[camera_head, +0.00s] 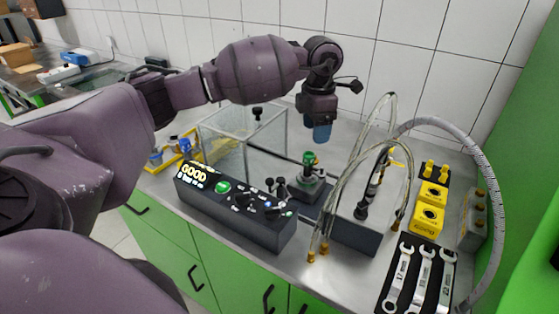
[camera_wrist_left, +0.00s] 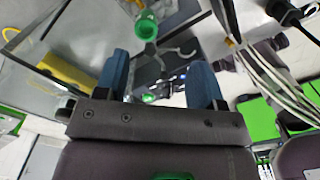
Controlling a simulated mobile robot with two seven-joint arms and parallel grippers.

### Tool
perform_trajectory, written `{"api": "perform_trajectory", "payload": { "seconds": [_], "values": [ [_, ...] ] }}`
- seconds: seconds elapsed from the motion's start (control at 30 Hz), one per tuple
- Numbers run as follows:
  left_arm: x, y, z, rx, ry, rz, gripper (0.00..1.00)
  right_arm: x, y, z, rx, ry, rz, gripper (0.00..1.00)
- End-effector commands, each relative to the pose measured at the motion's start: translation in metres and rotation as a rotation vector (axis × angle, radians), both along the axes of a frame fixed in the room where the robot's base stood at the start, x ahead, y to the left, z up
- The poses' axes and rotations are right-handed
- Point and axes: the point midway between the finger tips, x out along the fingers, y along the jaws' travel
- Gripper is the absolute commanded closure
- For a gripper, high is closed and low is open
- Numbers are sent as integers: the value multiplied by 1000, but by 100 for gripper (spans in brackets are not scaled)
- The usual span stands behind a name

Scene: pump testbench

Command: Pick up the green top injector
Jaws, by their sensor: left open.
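The green top injector (camera_head: 309,158) stands upright in a dark fixture behind the control box, its green cap on top. In the left wrist view the green cap (camera_wrist_left: 146,27) shows beyond the fingertips, between their two lines and nearer the left finger. My left gripper (camera_head: 321,132) points down above and slightly right of the injector in the head view, apart from it. Its blue fingers are spread and empty in the left wrist view (camera_wrist_left: 160,70). My right gripper is in neither view.
A black control box (camera_head: 232,207) reading GOOD stands in front. A glass enclosure (camera_head: 222,135) is to the left. A grey pump block (camera_head: 355,235) with clear hoses (camera_head: 352,165) stands to the right. Wrenches (camera_head: 420,277) and yellow blocks (camera_head: 428,215) lie farther right.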

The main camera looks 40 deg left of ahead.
Motion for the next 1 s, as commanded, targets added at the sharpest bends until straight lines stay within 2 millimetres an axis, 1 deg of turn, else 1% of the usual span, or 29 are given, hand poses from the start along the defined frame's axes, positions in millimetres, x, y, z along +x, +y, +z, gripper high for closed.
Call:
{"api": "perform_trajectory", "payload": {
  "seconds": [0.03, 0.1, 0.27, 0.53, 0.77, 0.87, 1.0],
  "values": [
    [2, 5, -6, 12, 2, 6, 37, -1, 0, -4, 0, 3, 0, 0],
    [5, 8, -8, 21, -8, 1, 37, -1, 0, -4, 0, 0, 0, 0],
    [5, 8, -19, 19, -7, -9, 37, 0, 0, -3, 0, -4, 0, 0],
    [5, 9, -55, 19, -7, -7, 37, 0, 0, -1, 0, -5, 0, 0],
    [6, 8, -68, 18, -9, -8, 37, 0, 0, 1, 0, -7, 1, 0],
    [7, 9, -79, 19, -7, -6, 37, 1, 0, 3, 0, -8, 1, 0],
    [10, 9, -99, 19, -7, -6, 37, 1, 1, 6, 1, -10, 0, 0]
  ]
}}
